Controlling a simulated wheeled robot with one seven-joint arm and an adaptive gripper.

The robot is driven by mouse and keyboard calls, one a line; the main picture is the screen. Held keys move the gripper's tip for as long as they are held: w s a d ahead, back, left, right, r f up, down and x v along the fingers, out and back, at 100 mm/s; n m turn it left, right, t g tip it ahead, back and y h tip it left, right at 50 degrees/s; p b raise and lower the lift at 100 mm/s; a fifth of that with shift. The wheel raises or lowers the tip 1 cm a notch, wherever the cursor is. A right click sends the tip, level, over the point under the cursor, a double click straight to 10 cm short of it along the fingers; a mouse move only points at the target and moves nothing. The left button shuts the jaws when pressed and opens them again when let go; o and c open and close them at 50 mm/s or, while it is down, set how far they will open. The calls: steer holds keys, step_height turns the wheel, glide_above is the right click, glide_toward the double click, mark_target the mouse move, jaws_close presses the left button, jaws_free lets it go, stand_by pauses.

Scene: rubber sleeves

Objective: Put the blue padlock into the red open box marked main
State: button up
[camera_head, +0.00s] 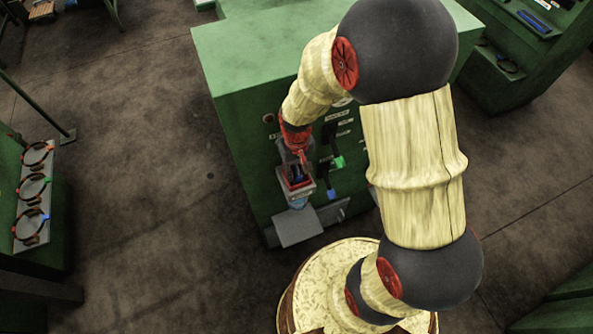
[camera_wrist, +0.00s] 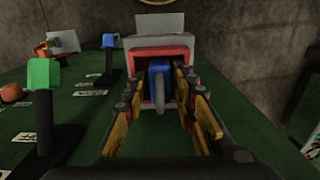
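The box (camera_wrist: 187,52) has a grey body and a red rim, and its opening faces my wrist camera. The blue padlock (camera_wrist: 158,68) is in the mouth of the box, its grey shackle pointing toward me. My gripper (camera_wrist: 158,80) is open, with one finger on each side of the padlock and dark gaps beside it. The fingertips are at the box opening. In the head view, my gripper (camera_head: 297,170) is at the red-rimmed box (camera_head: 309,184) on the green cabinet's front. The padlock is only a small blue patch there, and no box marking is readable.
A green-tipped lever (camera_wrist: 43,75) and a blue-tipped lever (camera_wrist: 109,41) stand on the labelled green panel beside the box. A rack with several ringed items (camera_head: 34,190) stands at far left. The floor between is clear.

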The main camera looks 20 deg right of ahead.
mark_target(300, 183)
steer(key=shift+o, duration=1.2)
step_height(300, 183, up, 12)
steer(key=s+r+t+b, duration=0.2)
steer(key=s+r+b, duration=0.1)
steer(key=s+b, duration=0.4)
steer(key=s+r+t+b, duration=0.3)
steer(key=s+b, duration=0.3)
steer(key=s, duration=0.1)
steer(key=shift+t+b, duration=0.3)
steer(key=shift+b, duration=0.05)
steer(key=shift+w, duration=0.1)
